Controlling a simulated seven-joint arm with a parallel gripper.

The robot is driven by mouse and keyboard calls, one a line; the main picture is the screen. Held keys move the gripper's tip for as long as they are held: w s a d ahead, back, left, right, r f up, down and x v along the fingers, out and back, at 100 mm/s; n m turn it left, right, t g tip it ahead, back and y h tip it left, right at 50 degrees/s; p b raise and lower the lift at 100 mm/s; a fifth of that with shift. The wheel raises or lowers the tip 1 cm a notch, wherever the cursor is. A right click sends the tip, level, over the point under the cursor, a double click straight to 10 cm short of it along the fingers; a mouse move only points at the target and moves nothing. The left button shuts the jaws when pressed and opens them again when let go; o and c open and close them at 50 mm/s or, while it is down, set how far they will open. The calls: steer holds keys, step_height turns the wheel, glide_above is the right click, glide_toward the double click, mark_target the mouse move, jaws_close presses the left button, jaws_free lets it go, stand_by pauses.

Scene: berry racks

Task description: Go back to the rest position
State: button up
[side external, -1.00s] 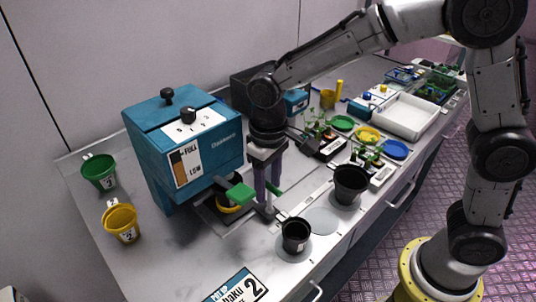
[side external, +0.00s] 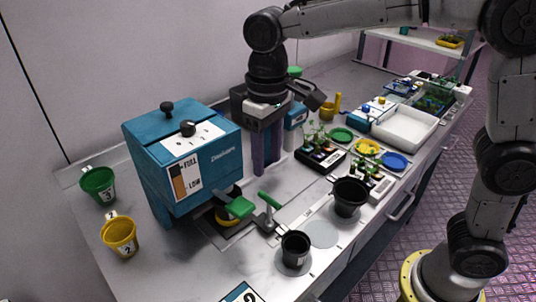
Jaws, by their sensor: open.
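My gripper (side external: 268,160) is in the side external view, above the worktop and to the right of the blue dispenser (side external: 185,150). Its two purple-grey fingers point down and are apart, with nothing seen between them. The green-handled lever (side external: 268,202) stands on the worktop below and in front of the fingers, apart from them. A second green handle (side external: 236,206) juts from the dispenser's base above a yellow cup (side external: 226,216).
A green cup (side external: 98,186) and a yellow cup (side external: 119,237) stand left of the dispenser. Black pots (side external: 349,197) and (side external: 295,250) stand at the front. A seedling rack (side external: 320,157), coloured discs and a white tray (side external: 405,130) lie to the right.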

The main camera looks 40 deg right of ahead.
steer(key=s+d+r+m+t, duration=0.1)
steer(key=s+d+r+t, duration=0.15)
steer(key=s+d, duration=0.2)
steer(key=s+d+r+m+t, duration=0.1)
steer(key=s+d+r, duration=0.3)
steer(key=d, duration=0.2)
steer(key=s+d+f+t, duration=0.1)
steer(key=s+d+f, duration=0.1)
steer(key=s, duration=0.3)
steer(key=s+d+f+t, duration=0.1)
steer(key=s+d+f, duration=0.2)
steer(key=s+f, duration=0.2)
steer(key=shift+s+f, duration=0.2)
steer(key=shift+s, duration=0.15)
